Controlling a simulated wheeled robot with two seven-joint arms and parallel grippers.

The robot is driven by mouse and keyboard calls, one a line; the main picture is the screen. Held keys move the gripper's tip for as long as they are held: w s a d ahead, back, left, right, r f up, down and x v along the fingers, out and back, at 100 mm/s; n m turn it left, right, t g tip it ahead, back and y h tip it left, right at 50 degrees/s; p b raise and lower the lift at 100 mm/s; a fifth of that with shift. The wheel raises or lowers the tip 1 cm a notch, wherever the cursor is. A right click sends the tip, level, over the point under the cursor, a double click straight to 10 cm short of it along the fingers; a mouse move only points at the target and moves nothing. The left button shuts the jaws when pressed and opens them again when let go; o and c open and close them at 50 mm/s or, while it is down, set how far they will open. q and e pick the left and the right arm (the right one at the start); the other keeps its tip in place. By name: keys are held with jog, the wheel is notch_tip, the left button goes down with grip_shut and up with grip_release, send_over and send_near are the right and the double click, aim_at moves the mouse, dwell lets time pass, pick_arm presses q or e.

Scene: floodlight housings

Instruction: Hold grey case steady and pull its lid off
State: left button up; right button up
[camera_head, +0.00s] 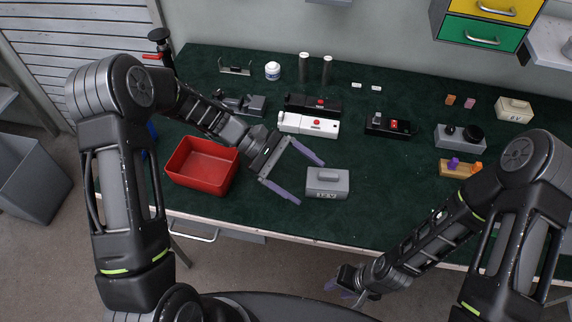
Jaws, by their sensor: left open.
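The grey case (327,191) stands upright on the green bench mat near its front edge, marked "12 V" on its front. Its lid (328,176), with a raised grip on top, is on it. My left gripper (311,183) is open, its two fingers pointing right toward the case's left side. The upper fingertip is by the case's back left corner, the lower one by its front left. I cannot tell whether they touch it. My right gripper (345,290) is low in front of the bench, away from the case, and its finger opening is unclear.
A red bin (202,164) stands left of my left gripper. Behind are a white device (308,123) and a black one (313,104). A pale "6 V" case (514,110) and a grey box with a black knob (459,138) are at right. The mat right of the case is clear.

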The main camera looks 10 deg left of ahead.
aim_at(318, 177)
pick_arm(q)
jog(key=w+a+n+t, duration=0.1)
jog(key=n, duration=0.1)
jog(key=w+a+n+t+h, duration=0.1)
jog(key=a+n, duration=0.1)
jog(key=n, duration=0.1)
jog(key=w+a+f+n+t, duration=0.1)
jog(key=n, duration=0.2)
jog(key=shift+a+t+h, duration=0.3)
jog(key=shift+a+t, duration=0.1)
jog(key=shift+r, duration=0.1)
jog(key=x, duration=1.2)
jog(key=shift+c, duration=0.2)
jog(key=c, duration=1.3)
jog(key=o, duration=1.3)
jog(key=shift+o, duration=0.2)
jog(key=v, duration=1.2)
